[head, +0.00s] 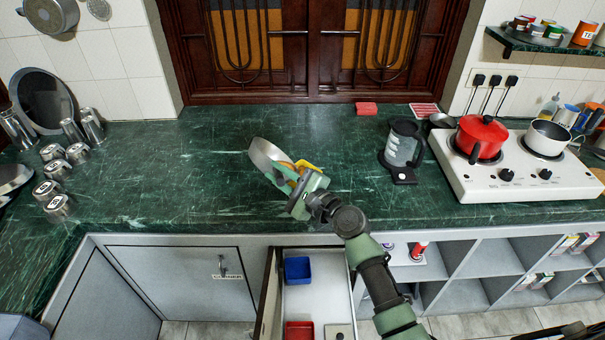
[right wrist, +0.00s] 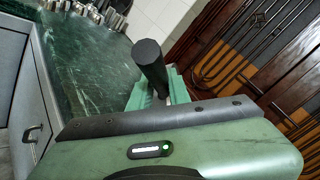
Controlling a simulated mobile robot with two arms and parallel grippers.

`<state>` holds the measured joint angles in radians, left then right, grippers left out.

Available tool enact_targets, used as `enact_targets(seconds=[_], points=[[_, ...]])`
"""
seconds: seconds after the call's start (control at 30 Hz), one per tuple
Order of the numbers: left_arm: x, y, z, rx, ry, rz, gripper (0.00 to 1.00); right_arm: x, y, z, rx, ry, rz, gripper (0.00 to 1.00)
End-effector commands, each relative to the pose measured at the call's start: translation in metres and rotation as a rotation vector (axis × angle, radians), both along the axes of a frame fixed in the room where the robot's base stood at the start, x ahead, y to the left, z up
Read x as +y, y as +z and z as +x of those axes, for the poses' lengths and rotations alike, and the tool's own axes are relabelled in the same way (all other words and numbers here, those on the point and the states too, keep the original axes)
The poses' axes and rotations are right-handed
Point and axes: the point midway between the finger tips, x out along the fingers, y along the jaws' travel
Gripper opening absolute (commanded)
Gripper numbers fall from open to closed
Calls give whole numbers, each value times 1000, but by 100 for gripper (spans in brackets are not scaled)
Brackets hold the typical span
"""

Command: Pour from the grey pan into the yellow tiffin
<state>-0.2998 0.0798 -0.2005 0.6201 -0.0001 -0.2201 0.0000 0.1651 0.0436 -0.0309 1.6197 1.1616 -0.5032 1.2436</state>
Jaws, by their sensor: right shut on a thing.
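The grey pan (head: 264,155) is above the green counter near its middle, tipped steeply with its round side showing. My right gripper (head: 290,180) is shut on the pan's handle. In the right wrist view the dark handle (right wrist: 149,62) stands up between the green fingers (right wrist: 160,88); the pan's bowl is hidden there. The yellow tiffin (head: 306,166) shows just behind the gripper, mostly hidden by it. The pan is beside and left of the tiffin; I cannot tell whether they touch or whether anything flows. My left gripper is in neither view.
A glass jug (head: 402,145) stands right of the gripper, with a white stove (head: 520,180) bearing a red pot (head: 481,136) and a white saucepan (head: 547,137) beyond. Steel tumblers (head: 55,170) stand at the left. An open drawer (head: 318,270) lies below the counter edge. The counter's left middle is clear.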

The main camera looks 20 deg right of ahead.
Motion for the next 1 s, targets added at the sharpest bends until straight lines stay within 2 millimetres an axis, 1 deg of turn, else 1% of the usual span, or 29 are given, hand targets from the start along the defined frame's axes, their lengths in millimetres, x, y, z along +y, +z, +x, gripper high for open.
enact_targets(seconds=[0.07,1.0], points=[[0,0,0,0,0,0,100,-1,3,1,-3,-1,9,0],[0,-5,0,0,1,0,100,-13,13,3,13,0,113,0]])
